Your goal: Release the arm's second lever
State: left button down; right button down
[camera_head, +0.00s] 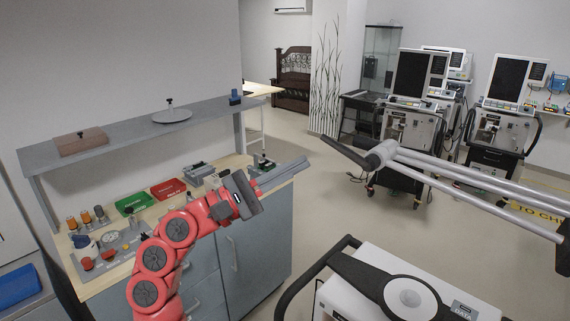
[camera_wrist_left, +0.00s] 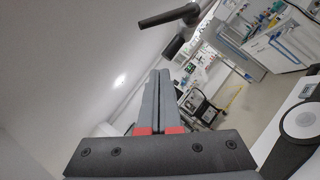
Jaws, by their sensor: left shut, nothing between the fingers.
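A grey jointed arm (camera_head: 470,182) made of long parallel tubes comes in from the right in the head view. At its left end is a round grey joint (camera_head: 381,154) with a dark lever (camera_head: 345,153) pointing up and left. A dark lever with a rounded end (camera_wrist_left: 170,16) shows at the top of the left wrist view, beyond my fingertips. I cannot tell which lever counts as the second. My left gripper (camera_head: 304,162) is shut and empty, a short way left of the dark lever and apart from it. It also shows in the left wrist view (camera_wrist_left: 159,73). My right gripper is out of view.
A white machine with a black handle rail (camera_head: 295,285) stands at front right. A workbench (camera_head: 255,235) with a shelf (camera_head: 125,128), green tray (camera_head: 135,203) and red tray (camera_head: 168,188) is at left. Ventilators (camera_head: 410,125) stand at the back. Open floor (camera_head: 325,200) lies between.

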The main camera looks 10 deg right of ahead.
aim_at(347, 150)
pick_arm(q)
jog(key=s+d+r+p, duration=0.2)
jog(key=d+r+p, duration=0.2)
jog(key=shift+s+p, duration=0.2)
jog(key=shift+p, duration=0.1)
jog(key=shift+d, duration=0.1)
dwell(0.4)
